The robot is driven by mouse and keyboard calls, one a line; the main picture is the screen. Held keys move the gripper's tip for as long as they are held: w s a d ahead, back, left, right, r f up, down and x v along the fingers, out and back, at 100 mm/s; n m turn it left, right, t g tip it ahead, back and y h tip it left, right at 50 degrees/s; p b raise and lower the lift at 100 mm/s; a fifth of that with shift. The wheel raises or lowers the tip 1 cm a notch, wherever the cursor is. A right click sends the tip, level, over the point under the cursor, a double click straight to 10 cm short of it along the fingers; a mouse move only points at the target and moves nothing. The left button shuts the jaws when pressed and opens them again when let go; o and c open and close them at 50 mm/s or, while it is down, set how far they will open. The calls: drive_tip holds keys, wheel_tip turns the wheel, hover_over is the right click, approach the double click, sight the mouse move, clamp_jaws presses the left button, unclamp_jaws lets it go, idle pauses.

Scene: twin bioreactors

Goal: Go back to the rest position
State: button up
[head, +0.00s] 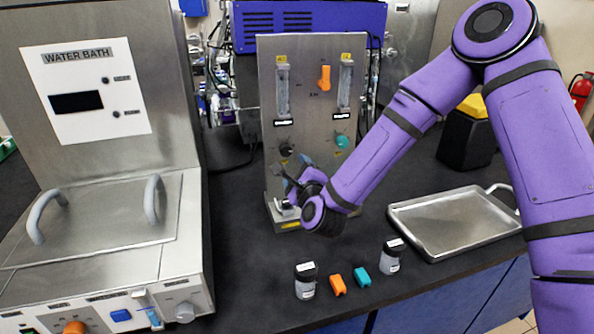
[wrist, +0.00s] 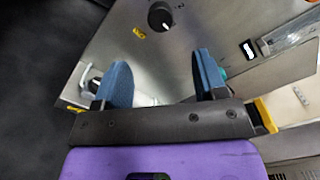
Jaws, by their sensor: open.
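My gripper (head: 292,180) is at the lower front of the upright steel flow panel (head: 312,105), at the end of my purple arm. In the wrist view my gripper (wrist: 160,80) shows two blue finger pads set wide apart, with nothing between them. The panel face (wrist: 205,35) lies beyond the fingers. A black knob (wrist: 161,16) on it is above the gap between them. A small metal fitting (wrist: 92,80) is beside the left finger; I cannot tell whether they touch.
The water bath (head: 100,215) stands at left. Two small jars (head: 306,283) (head: 391,258), an orange block (head: 337,284) and a teal block (head: 361,277) stand near the front edge. A metal tray (head: 455,222) is at right. The bench is clear between bath and panel.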

drive_tip(key=s+d+r+n+g+h, duration=0.1)
drive_tip(key=s+d+r+n+g, duration=0.3)
drive_tip(key=d+r+n, duration=0.35)
drive_tip(key=s+d+r+n+g+h, duration=0.1)
drive_tip(key=s+d+r+n+g, duration=0.2)
drive_tip(key=s+d+r+n, duration=0.35)
drive_tip(key=s+d+r+n+g+h, duration=0.1)
drive_tip(key=s+d+r+n, duration=0.1)
drive_tip(key=s+d, duration=0.3)
drive_tip(key=s+d+r+n+g+h, duration=0.1)
drive_tip(key=s+d, duration=0.4)
drive_tip(key=s, duration=0.6)
drive_tip(key=s+d+r+n+g+h, duration=0.1)
drive_tip(key=s+d+r+n+g, duration=0.2)
drive_tip(key=s, duration=0.5)
drive_tip(key=shift+d+r+n, duration=0.8)
drive_tip(key=shift+d+r, duration=0.05)
drive_tip(key=shift+d, duration=0.2)
